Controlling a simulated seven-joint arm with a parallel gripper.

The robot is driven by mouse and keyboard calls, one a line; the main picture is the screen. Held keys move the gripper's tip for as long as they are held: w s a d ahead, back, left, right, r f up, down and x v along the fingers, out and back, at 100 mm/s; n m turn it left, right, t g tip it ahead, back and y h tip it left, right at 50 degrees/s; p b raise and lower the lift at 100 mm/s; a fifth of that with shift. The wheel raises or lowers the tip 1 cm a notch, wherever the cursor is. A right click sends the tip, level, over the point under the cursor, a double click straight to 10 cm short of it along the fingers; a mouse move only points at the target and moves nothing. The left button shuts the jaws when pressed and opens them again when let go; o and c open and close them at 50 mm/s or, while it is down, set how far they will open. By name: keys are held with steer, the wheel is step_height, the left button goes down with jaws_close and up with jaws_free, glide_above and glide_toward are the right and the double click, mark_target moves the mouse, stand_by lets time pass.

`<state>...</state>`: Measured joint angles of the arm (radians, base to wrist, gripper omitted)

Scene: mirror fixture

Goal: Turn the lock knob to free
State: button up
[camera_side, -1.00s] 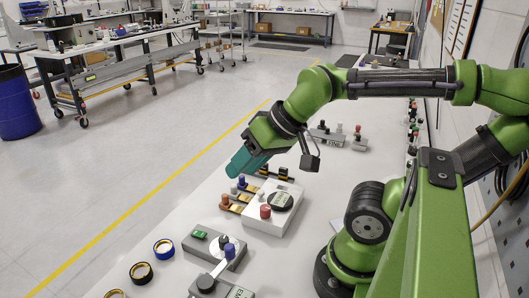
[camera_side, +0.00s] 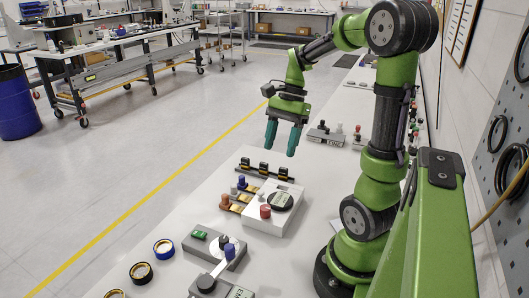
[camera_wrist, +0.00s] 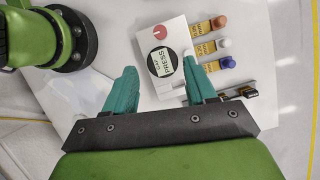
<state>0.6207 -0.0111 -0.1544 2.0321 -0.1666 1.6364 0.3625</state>
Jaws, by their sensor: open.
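My gripper (camera_side: 283,141) is open and empty, fingers pointing down, above the bench behind the fixtures. In the wrist view its teal fingers (camera_wrist: 160,78) are spread apart in front of a white box (camera_wrist: 172,93). The box (camera_side: 285,219) carries a red knob (camera_side: 265,211) and a round black dial (camera_side: 281,201); the dial reads PRESS in the wrist view (camera_wrist: 160,64). Beside the box are an orange knob (camera_wrist: 219,21), a white knob (camera_wrist: 224,43) and a blue knob (camera_wrist: 228,63) on yellow labelled pieces. I cannot tell which one is the lock knob.
A black rail (camera_side: 265,170) with several upright pieces lies behind the box. Several rings (camera_side: 163,249) lie at the left edge. More small fixtures (camera_side: 325,135) stand farther back.

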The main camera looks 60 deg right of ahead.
mark_target(266, 207)
steer(key=x, duration=1.6)
steer(key=shift+f, duration=0.3)
jaws_close()
